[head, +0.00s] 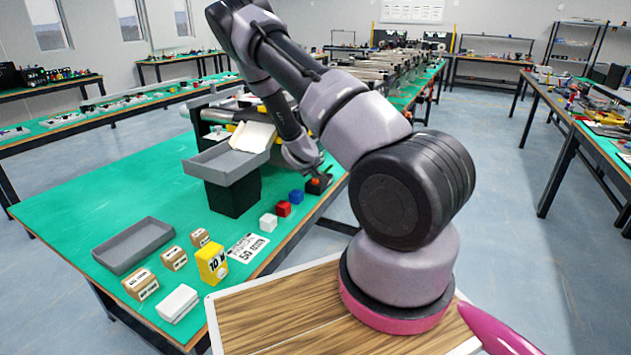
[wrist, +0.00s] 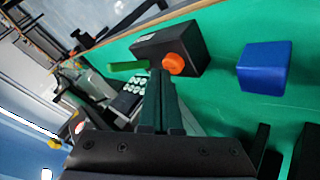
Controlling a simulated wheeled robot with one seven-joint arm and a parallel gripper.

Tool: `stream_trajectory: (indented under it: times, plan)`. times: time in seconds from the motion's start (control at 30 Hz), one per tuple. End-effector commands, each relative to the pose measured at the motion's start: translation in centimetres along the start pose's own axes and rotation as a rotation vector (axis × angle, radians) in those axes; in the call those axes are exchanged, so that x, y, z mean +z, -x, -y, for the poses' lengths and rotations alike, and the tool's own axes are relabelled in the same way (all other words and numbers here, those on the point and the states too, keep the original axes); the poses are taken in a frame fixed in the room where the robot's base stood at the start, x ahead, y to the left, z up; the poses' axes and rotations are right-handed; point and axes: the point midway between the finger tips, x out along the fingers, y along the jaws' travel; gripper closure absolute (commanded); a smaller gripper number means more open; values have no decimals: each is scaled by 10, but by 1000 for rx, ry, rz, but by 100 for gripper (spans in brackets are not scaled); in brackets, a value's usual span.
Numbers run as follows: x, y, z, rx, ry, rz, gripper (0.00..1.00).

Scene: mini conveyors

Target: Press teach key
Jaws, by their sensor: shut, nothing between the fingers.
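A keypad (wrist: 131,86) with several pale keys shows in the wrist view, just left of my fingers and partly hidden by them. I cannot read its keys, so I cannot tell which one is the teach key. A black box (wrist: 160,44) with a round orange button (wrist: 174,63) lies beyond my fingertips. In the head view the orange button (head: 316,182) shows at the table's right edge, below my gripper (head: 313,178). My gripper (wrist: 161,76) is shut and empty, its tips close to the orange button in the wrist view. I cannot tell whether they touch anything.
A blue cube (head: 296,196), red cube (head: 283,208) and white cube (head: 268,223) line the green table's right edge. A grey tray (head: 227,163) stands on a black block (head: 233,195). Small boxes and another grey tray (head: 133,246) stand nearer. A green stick (wrist: 128,66) is beside the black box.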

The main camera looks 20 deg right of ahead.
Motion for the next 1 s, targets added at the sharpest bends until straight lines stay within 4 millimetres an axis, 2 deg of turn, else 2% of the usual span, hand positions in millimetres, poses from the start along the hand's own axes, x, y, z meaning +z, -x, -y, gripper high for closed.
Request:
stream_trajectory:
  times: [1.0]
  plan:
    - [4,-5,4,0,0,1,100]
